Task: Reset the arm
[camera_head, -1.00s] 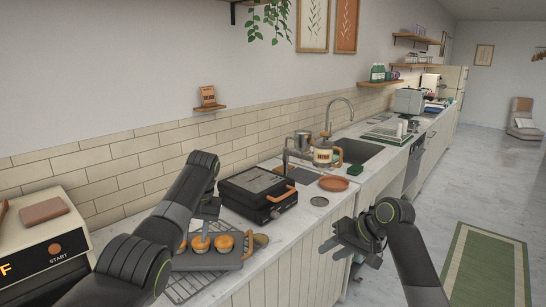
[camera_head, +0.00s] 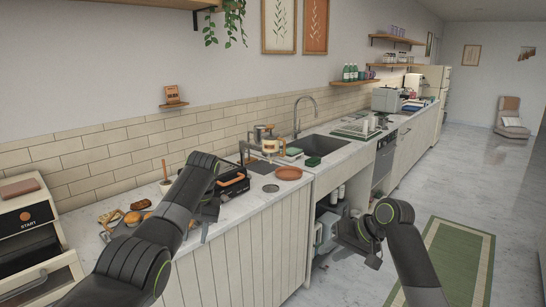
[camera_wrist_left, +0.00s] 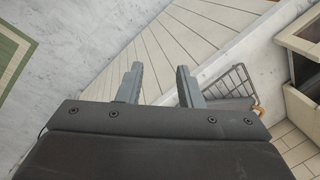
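My left gripper (camera_head: 205,215) hangs over the front part of the counter, partly hidden behind my arm. In the left wrist view its two fingers (camera_wrist_left: 160,72) stand apart with nothing between them; cabinet panels and floor show beyond. My right gripper (camera_head: 358,240) is in front of the open space under the sink, over the floor side, with its fingers apart and empty. It touches nothing that I can see.
The counter (camera_head: 234,207) holds a black machine (camera_head: 234,181), a terracotta plate (camera_head: 288,173) and buns on a board (camera_head: 130,217). A wire rack also shows in the left wrist view (camera_wrist_left: 232,82). The oven (camera_head: 30,250) is at left.

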